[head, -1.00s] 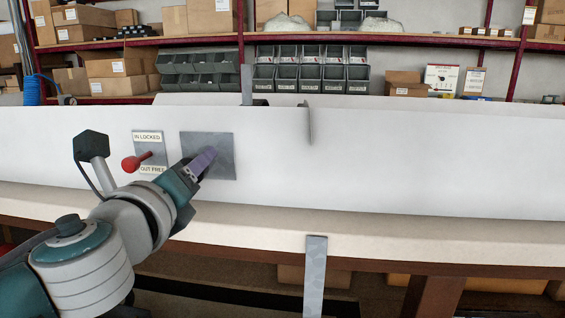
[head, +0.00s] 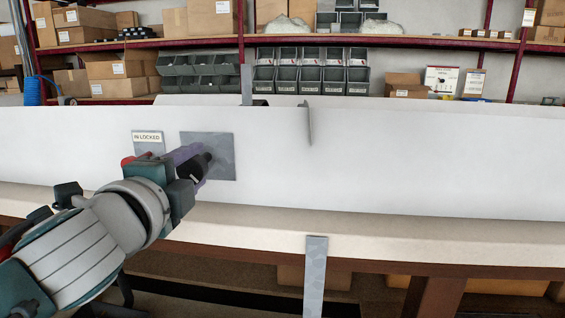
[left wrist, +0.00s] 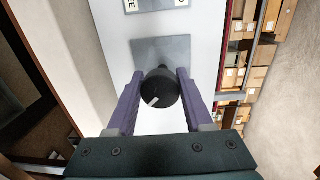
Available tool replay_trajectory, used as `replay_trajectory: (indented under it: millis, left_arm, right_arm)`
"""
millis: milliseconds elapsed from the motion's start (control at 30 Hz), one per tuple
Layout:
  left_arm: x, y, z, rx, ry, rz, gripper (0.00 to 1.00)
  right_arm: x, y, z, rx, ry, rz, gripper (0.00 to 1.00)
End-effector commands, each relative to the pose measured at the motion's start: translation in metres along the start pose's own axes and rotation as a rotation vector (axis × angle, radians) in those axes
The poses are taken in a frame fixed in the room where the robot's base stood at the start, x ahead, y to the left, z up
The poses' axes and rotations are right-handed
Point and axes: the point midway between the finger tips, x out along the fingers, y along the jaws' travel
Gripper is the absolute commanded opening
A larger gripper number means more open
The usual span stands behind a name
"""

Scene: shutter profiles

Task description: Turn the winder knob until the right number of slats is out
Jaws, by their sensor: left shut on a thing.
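The black winder knob (head: 199,167) stands out from a grey metal plate (head: 224,152) on the long white casing. It has a pale mark on its face, seen in the left wrist view (left wrist: 160,91). My left gripper (head: 193,166) is shut on the knob, with one purple finger on either side of it, as the left wrist view (left wrist: 158,92) also shows. A red lever (head: 128,160) is mostly hidden behind my left arm, below the label "IN LOCKED" (head: 147,138). I cannot make out any slats as such. My right gripper is not in view.
A thin grey upright plate (head: 308,123) juts from the casing right of the knob. A grey metal strip (head: 316,275) hangs at the bench's front edge (head: 420,240). Shelves with boxes and grey bins (head: 299,77) stand behind. The casing's right part is clear.

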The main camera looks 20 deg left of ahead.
Motion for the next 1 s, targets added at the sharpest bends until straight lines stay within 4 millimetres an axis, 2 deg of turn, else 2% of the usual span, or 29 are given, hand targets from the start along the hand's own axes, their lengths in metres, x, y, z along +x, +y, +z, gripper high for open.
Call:
replay_trajectory:
  millis: [500, 700, 1000]
  left_arm:
    - [0.0004, -0.0044, -0.001, -0.434, 0.03, -0.001, 0.0]
    - [0.0004, -0.0044, -0.0012, -0.533, 0.037, 0.0, 0.0]
    - [0.0005, -0.0044, -0.0015, -0.593, 0.043, 0.0, 0.0]
  right_arm:
    - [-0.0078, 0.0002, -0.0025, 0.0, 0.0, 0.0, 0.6]
    - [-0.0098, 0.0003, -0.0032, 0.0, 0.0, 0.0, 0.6]
    - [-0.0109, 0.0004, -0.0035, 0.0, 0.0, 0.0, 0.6]
